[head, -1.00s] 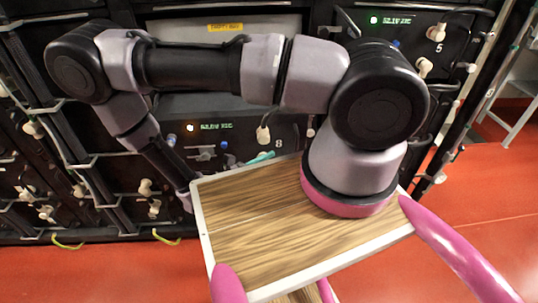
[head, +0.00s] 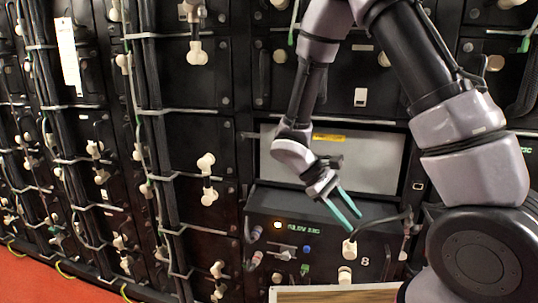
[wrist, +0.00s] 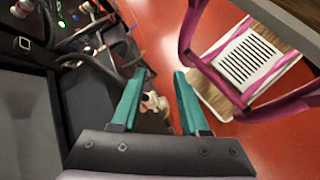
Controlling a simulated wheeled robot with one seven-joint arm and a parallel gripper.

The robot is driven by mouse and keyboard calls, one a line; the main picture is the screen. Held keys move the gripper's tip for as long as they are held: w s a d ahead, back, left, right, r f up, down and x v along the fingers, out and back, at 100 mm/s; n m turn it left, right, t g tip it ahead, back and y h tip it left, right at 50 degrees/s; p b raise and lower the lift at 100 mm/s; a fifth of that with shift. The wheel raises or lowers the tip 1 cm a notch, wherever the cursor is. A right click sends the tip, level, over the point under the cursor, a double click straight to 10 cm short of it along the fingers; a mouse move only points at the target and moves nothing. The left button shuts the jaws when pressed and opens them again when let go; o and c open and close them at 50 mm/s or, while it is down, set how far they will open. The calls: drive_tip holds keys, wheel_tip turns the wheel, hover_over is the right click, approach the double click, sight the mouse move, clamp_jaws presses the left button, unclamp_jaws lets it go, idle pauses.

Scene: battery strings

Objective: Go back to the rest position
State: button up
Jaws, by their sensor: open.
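My gripper (head: 342,207) has teal fingers and is open, with nothing between them. In the head view it hangs in front of the rack, just above the battery unit marked 8 (head: 290,232). That unit has a lit display, and a pale connector plug (head: 349,249) sits just below my fingertips. In the wrist view my open gripper (wrist: 155,95) points down toward the red floor, with a pale plug visible beyond and between the fingers.
The black rack (head: 180,120) fills the head view, with cables and white connectors at left. A grey panel with a yellow label (head: 328,138) is set above unit 8.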

drive_tip(key=s+d+r+m+t+y, duration=0.1)
drive_tip(key=r+m+t+y, duration=0.4)
drive_tip(key=r, duration=0.9)
drive_tip(key=s+d+r+m+t+y, duration=0.2)
drive_tip(key=d+r+m+t+y, duration=0.2)
drive_tip(key=r, duration=1.1)
drive_tip(key=m+t+y, duration=0.1)
drive_tip(key=m, duration=0.2)
drive_tip(key=shift+s+t, duration=0.3)
drive_tip(key=shift+t, duration=0.1)
